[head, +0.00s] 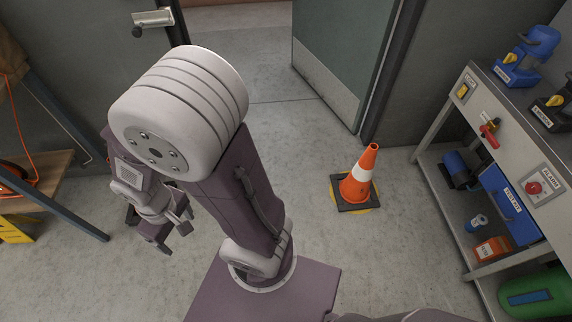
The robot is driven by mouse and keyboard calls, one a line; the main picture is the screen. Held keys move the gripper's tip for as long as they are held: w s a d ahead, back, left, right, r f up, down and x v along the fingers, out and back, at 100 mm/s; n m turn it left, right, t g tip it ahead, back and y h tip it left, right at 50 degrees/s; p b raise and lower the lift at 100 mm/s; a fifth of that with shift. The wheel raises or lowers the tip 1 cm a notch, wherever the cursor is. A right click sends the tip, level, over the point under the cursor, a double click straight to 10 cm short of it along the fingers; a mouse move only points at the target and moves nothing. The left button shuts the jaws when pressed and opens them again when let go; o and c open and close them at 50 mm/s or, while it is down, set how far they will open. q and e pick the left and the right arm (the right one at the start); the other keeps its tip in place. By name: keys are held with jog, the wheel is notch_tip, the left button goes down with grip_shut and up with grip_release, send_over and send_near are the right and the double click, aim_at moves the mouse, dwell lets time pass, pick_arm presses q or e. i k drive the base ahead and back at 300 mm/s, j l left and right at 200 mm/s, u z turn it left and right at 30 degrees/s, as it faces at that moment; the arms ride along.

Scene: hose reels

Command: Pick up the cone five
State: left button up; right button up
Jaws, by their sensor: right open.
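An orange traffic cone (353,188) with a white band stands upright on the concrete floor, right of the middle of the head view. Its square black base sits over a yellow round marking. I cannot read a number on it. My right gripper (175,238) shows at the left of the view, beyond my own column, open and empty. It is well apart from the cone. My left gripper is not in view.
A grey door (335,60) stands open behind the cone. A workbench (445,110) with blue tools and lower shelves stands at the right. A wooden-topped table (42,172) stands at the left. The floor around the cone is clear.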

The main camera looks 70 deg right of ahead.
aim_at(356, 187)
jog(key=z, duration=3.35)
